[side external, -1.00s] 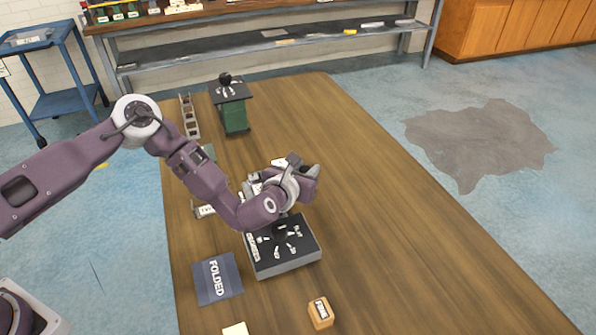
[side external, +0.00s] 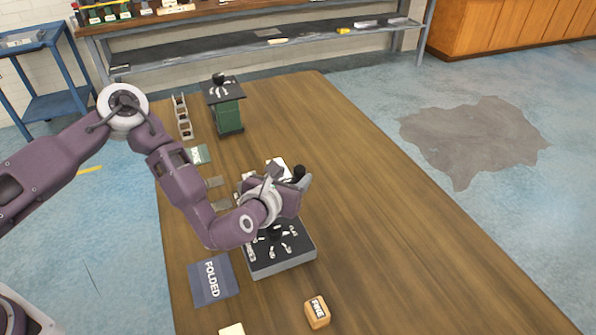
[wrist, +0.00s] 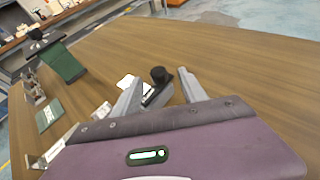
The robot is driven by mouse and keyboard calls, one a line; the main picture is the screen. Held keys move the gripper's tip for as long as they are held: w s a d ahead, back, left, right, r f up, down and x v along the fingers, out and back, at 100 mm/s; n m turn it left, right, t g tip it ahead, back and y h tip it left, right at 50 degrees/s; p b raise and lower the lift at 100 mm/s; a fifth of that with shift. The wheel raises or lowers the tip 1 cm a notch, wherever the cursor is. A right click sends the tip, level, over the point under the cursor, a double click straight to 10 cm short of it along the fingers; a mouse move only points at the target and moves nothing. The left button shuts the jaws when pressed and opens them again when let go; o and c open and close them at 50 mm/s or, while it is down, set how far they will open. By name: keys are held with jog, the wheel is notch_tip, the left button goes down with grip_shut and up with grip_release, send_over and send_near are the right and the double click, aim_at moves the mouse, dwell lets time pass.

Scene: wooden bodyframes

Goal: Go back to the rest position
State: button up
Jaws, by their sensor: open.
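My purple arm reaches in from the left in the side external view. My gripper (side external: 285,178) is above the wooden table, over the far edge of a grey box with a black top (side external: 285,254). In the wrist view my gripper (wrist: 159,77) has its two grey fingers spread apart. A black round-topped object (wrist: 160,76) shows between or just beyond the fingertips; I cannot tell whether it touches them. The gripper and forearm hide part of the table and the back of the box.
A green stand with a black top (side external: 229,117) and a grey rack (side external: 182,118) stand at the far end. The table's right side (side external: 400,220) is clear.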

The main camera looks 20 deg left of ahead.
jog(key=shift+s+r, duration=0.1)
jog(key=shift+s, duration=0.15)
jog(key=d+r+m+g+h, duration=0.1)
jog(key=d+r+m+h, duration=0.1)
jog(key=r+m, duration=0.5)
jog(key=d+r+m+h, duration=0.1)
jog(key=r+m+h, duration=0.2)
jog(key=r+m, duration=0.35)
jog(key=s+a+r+m+g, duration=0.2)
jog(key=s+a+r+m, duration=0.3)
jog(key=s+r+m, duration=0.3)
jog(key=s+a+m+g+y, duration=0.1)
jog(key=s+a+m, duration=0.3)
jog(key=s, duration=0.5)
jog(key=s+a+r+m+g+y, duration=0.1)
jog(key=s+a+m, duration=0.4)
jog(key=s, duration=0.5)
jog(key=s+a+r+m+g+y, duration=0.1)
jog(key=s+a+m+g+y, duration=0.2)
jog(key=s+a+m, duration=0.2)
jog(key=s+a, duration=0.3)
jog(key=s, duration=0.1)
jog(key=shift+s+r, duration=0.2)
jog(key=shift+s, duration=0.15)
